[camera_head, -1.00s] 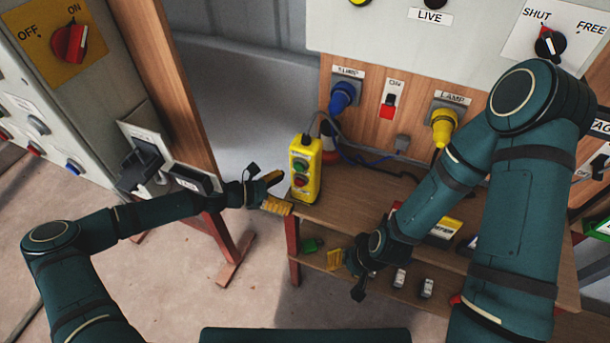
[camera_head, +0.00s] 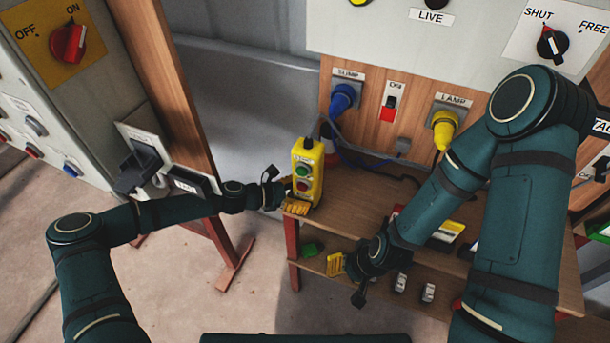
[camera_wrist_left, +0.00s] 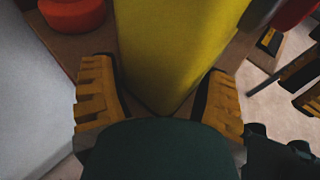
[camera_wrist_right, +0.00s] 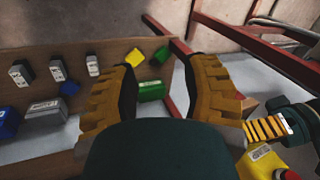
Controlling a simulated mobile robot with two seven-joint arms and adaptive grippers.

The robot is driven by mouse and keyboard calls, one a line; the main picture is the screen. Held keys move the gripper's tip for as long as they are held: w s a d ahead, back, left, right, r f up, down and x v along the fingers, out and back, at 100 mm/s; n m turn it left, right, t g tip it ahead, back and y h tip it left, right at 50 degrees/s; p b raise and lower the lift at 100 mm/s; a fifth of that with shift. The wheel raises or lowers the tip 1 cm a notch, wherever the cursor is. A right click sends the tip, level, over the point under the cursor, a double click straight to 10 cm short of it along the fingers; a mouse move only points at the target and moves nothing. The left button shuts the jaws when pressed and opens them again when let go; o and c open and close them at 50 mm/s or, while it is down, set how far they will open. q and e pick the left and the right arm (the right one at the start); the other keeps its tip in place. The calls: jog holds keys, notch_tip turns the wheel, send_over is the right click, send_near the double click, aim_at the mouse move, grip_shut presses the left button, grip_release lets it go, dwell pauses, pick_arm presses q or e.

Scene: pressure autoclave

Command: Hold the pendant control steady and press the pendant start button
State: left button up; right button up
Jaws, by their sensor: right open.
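The yellow pendant control (camera_head: 313,193) stands upright on the wooden bench, with a green button (camera_head: 302,170) above a red one (camera_head: 302,185). My left gripper (camera_head: 293,203) is at its lower left side. In the left wrist view the pendant's yellow body (camera_wrist_left: 175,45) lies between the widely spread left fingers; I cannot tell whether they touch it. My right gripper (camera_head: 339,267) is open and empty, below and right of the pendant, near the bench's front edge. The right wrist view shows part of the pendant (camera_wrist_right: 262,163) beside the left fingers.
The bench top (camera_head: 350,205) holds the pendant. A lower shelf (camera_head: 385,285) carries small blocks. A blue plug (camera_head: 343,98), a yellow plug (camera_head: 444,128) and a red switch (camera_head: 389,112) are on the wooden panel behind. A wooden post (camera_head: 160,90) stands left.

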grip_shut()
dwell(1.4)
